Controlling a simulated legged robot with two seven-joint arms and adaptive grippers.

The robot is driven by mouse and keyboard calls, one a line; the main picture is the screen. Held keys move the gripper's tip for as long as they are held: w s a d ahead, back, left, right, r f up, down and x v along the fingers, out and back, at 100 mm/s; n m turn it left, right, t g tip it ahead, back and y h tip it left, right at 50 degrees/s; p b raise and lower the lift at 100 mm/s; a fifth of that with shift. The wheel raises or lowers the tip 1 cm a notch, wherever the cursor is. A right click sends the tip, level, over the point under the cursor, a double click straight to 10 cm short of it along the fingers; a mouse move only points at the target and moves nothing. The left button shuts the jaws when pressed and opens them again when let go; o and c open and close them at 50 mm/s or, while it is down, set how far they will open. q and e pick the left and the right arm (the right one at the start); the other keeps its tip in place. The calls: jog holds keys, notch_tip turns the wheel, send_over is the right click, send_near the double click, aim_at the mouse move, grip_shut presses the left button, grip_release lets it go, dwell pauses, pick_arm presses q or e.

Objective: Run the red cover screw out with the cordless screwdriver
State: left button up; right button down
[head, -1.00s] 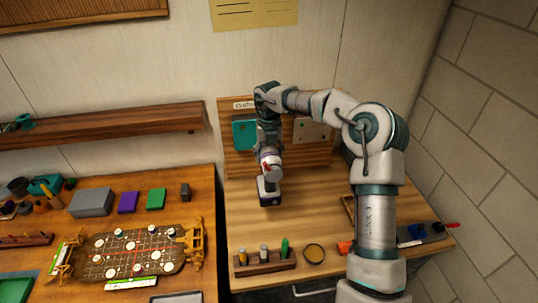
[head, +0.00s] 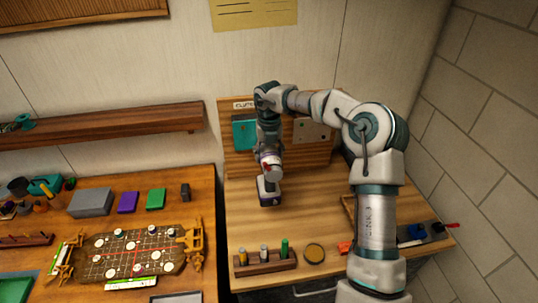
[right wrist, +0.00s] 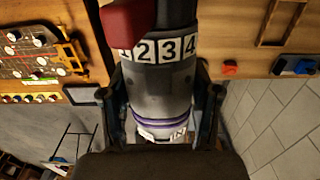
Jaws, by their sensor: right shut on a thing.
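My right gripper (right wrist: 162,105) is shut on the cordless screwdriver (right wrist: 160,88), a grey tool with a purple band, a numbered ring and a red part. In the head view the screwdriver (head: 269,190) is upright over the right workbench, its dark base at or just above the wood; I cannot tell whether it touches. The racecar chassis (head: 130,253), a brown plate with several round white-ringed spots and red lines, lies on the left bench, well left of the screwdriver. The red cover screw cannot be made out. My left gripper is out of view.
A wooden rack (head: 265,262) with several upright bits and a round dish (head: 314,253) stand at the right bench's front. Grey (head: 91,202), purple (head: 128,202) and green (head: 156,199) blocks sit behind the chassis. A gap separates the benches.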

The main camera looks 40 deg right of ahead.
aim_at(272, 158)
jog(key=shift+r, duration=0.1)
dwell(0.3)
jog(key=shift+s+a+b, duration=0.25)
jog(key=shift+s+b, duration=0.15)
jog(key=shift+b, duration=0.1)
jog(key=shift+s+a+b, duration=0.5)
jog(key=shift+s+b, duration=0.05)
jog(key=shift+s, duration=0.35)
jog(key=shift+s+a+b, duration=0.45)
jog(key=shift+s+b, duration=0.05)
jog(key=shift+s, duration=0.35)
jog(key=shift+w, duration=0.1)
jog(key=shift+w+d+f+p, duration=0.15)
jog(key=shift+w+d+p, duration=0.35)
jog(key=shift+w+d, duration=0.3)
jog(key=shift+w+d+f+p, duration=0.15)
jog(key=shift+w+d+p, duration=0.4)
jog(key=shift+w, duration=0.3)
jog(key=shift+r, duration=0.15)
